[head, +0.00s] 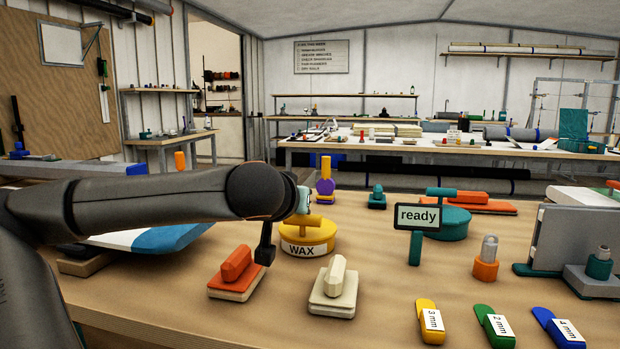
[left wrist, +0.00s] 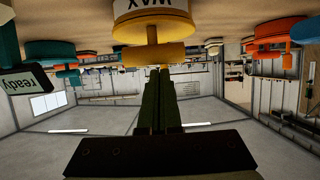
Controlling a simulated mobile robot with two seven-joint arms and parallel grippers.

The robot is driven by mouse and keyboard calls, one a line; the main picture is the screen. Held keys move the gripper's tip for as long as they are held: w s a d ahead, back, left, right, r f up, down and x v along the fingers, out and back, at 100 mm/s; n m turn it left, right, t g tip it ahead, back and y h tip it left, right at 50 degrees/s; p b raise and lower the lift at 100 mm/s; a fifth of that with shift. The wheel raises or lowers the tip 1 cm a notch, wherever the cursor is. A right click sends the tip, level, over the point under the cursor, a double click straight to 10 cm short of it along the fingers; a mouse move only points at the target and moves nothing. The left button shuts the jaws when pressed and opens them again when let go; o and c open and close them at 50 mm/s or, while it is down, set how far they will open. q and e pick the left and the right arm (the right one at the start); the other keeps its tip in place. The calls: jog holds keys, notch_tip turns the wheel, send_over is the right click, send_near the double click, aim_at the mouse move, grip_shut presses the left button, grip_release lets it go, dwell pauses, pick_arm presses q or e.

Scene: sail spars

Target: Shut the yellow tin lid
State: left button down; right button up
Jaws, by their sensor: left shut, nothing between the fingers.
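The yellow tin (head: 322,239) with a white WAX label stands on the bench, left of centre in the head view. Its yellow lid (head: 290,230) carries a bar handle (head: 309,221). The picture does not make clear whether the lid is fully seated. In the left wrist view, upside down, the tin's lid (left wrist: 150,29) and handle (left wrist: 150,54) are at the top. My left gripper (head: 265,256) is shut and empty, just left of the tin; its fingertips (left wrist: 160,76) appear close to the handle in the wrist view. Contact cannot be told. My right gripper is not in view.
An orange-red block (head: 236,271) and a cream block (head: 334,283) stand in front of the tin. A "ready" sign (head: 417,217) and a teal tin (head: 452,224) stand to the right. Yellow, green and blue tags (head: 494,325) line the front right.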

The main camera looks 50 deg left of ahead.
pick_arm(q)
notch_tip(320, 180, up, 3)
jog(key=shift+w+a+r+p, duration=0.15)
jog(key=shift+p, duration=0.9)
jog(key=s+d+f+b, duration=0.1)
jog(key=s, duration=0.1)
jog(key=s+d+f+b, duration=0.1)
jog(key=s+d+f, duration=0.1)
jog(key=s+d+f+b, duration=0.1)
jog(key=s+d+b, duration=0.1)
jog(key=shift+d+f, duration=0.1)
jog(key=shift+f, duration=0.25)
jog(key=shift+s+d, duration=0.2)
jog(key=shift+s, duration=0.05)
